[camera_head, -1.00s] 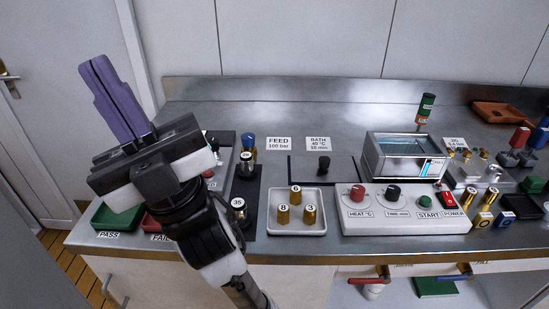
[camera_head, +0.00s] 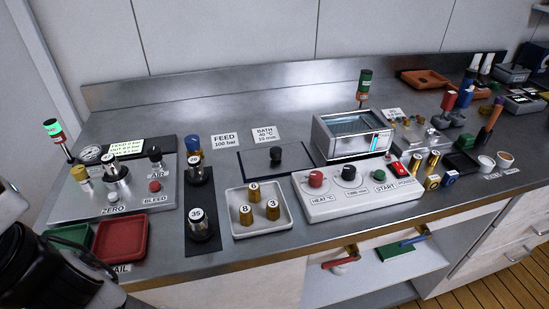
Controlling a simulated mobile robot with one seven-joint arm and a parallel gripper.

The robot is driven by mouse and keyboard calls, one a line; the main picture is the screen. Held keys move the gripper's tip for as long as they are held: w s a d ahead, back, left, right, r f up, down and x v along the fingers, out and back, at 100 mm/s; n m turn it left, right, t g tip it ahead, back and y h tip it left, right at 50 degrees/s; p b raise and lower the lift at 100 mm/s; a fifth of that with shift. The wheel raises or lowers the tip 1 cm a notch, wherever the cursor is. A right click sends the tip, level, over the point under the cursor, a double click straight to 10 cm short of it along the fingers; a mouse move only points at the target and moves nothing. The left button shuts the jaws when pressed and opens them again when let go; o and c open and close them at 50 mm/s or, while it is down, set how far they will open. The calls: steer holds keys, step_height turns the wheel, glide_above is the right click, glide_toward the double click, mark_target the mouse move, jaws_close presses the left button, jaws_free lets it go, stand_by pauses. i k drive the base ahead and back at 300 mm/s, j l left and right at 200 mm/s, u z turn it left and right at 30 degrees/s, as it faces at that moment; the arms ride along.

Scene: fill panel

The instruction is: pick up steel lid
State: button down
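The steel lid (camera_head: 252,164) appears to be the flat, dark, reflective plate with an upright black knob (camera_head: 276,155) on it. It lies flat on the steel bench just left of the open water bath (camera_head: 345,150), apart from it. The BATH 40 °C label stands behind it. My gripper's fingers are out of the picture. Only part of my arm shows at the lower left edge, well away from the lid, so nothing of mine touches it.
A white tray (camera_head: 236,228) with numbered brass cylinders sits in front of the lid. The control box (camera_head: 325,208) with knobs stands to the right front. Left are two cylinders numbered 26 and 35, a gauge panel (camera_head: 163,192) and a red tray (camera_head: 121,262).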

mark_target(284, 159)
steer(key=k+l+u, duration=0.15)
steer(key=l, duration=0.2)
steer(key=k+l+u, duration=0.15)
steer(key=l, duration=0.2)
steer(key=k+l+u, duration=0.15)
steer(key=i+l, duration=0.1)
steer(key=i, duration=0.3)
steer(key=i+l, duration=0.15)
steer(key=i, duration=0.3)
steer(key=u, duration=0.05)
